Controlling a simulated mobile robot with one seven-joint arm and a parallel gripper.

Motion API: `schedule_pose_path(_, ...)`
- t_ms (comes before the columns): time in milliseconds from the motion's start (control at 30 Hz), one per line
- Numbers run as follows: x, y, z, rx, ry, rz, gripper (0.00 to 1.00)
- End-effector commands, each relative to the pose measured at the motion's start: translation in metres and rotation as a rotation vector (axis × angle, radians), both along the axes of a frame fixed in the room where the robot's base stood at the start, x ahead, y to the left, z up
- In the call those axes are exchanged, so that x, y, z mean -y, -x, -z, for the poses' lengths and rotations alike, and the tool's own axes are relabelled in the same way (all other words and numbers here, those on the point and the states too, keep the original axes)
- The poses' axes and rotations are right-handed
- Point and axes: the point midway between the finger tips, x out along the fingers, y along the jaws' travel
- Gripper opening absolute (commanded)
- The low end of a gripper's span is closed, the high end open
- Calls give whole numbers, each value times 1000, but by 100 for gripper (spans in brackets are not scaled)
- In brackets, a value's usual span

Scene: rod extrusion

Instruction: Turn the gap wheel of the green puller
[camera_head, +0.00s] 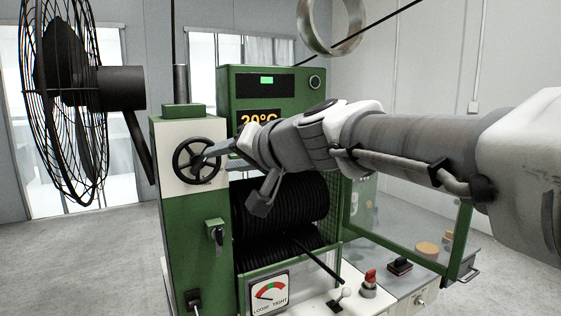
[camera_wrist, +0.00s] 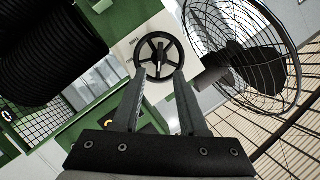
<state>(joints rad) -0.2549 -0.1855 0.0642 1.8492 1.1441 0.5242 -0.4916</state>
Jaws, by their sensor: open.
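The gap wheel (camera_head: 197,161) is a black spoked handwheel on the white upper panel of the green puller (camera_head: 188,237). In the wrist view the wheel (camera_wrist: 159,57) lies straight ahead of my fingers. My gripper (camera_head: 211,158) is at the right side of the wheel in the head view. Its fingers (camera_wrist: 160,74) are spread, with the tips over the lower rim of the wheel in the wrist view. Nothing is held between them. I cannot tell whether the tips touch the rim. The wheel's right edge is partly hidden by a finger in the head view.
A caged black fan (camera_head: 62,100) stands left of the puller. Black rollers (camera_head: 285,200) are right of the wheel, below a green box with a 20°C display (camera_head: 259,117). A loose/tight gauge (camera_head: 269,294) and a red knob (camera_head: 369,281) are low in front.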

Motion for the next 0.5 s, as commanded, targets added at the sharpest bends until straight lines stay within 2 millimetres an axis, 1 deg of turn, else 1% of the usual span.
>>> schedule_pose_path(33, -8, -7, 4, -4, 0, -2, 42)
schedule_pose_path(200, -29, -27, 13, -3, 0, -1, 42)
schedule_pose_path(400, -46, -44, 20, -2, 1, -2, 42)
schedule_pose_path(500, -51, -48, 22, -1, 0, 0, 42)
